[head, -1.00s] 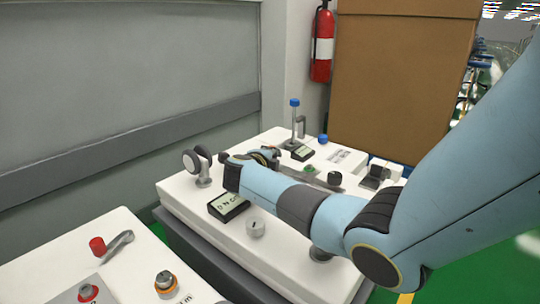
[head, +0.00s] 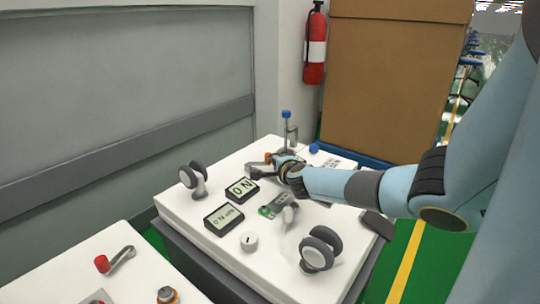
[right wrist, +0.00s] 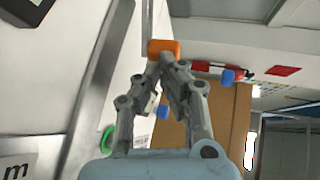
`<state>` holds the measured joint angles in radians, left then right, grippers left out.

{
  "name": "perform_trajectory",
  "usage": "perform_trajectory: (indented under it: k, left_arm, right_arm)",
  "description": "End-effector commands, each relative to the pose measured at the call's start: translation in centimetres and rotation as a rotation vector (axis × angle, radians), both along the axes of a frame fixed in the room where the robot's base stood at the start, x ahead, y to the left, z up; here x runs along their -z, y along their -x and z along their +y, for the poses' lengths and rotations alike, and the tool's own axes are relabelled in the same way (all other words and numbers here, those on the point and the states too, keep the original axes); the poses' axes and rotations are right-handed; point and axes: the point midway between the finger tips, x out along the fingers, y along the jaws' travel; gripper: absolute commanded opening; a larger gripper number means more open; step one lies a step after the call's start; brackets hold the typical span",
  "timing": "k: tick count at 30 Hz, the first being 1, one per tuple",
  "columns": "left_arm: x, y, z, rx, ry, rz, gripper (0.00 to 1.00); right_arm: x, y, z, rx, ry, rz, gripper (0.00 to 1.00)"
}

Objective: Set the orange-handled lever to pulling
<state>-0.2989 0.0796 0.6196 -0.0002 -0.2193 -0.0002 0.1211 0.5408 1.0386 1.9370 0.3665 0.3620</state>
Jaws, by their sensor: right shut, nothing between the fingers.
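The orange handle (head: 268,156) of the lever shows small at the back left of the white cart top, partly hidden by my right gripper (head: 272,162). In the right wrist view the orange handle (right wrist: 164,48) lies just beyond the tips of my right gripper (right wrist: 166,62). The fingers are closed together with nothing between them. The tips look close to or against the handle; I cannot tell whether they touch. My left gripper is not in view.
The cart top (head: 177,210) also bears two displays reading 0 (head: 242,190) (head: 223,219), a round knob (head: 249,241), a double-wheel knob (head: 320,249) and a blue-topped post (head: 286,128).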

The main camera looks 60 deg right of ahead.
Motion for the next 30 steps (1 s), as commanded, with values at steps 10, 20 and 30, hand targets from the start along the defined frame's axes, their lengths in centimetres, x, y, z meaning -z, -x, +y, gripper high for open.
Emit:
perform_trajectory:
  k: [10,20,30]
  left_arm:
    - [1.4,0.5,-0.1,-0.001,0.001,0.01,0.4]
    - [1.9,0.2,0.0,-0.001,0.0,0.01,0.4]
    - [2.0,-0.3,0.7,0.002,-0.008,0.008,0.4]
  right_arm:
    - [0.2,-1.2,-2.8,-0.076,-0.001,0.003,0.0]
    - [0.2,-2.4,-4.3,-0.075,0.0,0.003,0.0]
    - [0.1,-2.9,-4.8,-0.077,-0.001,0.002,0.0]
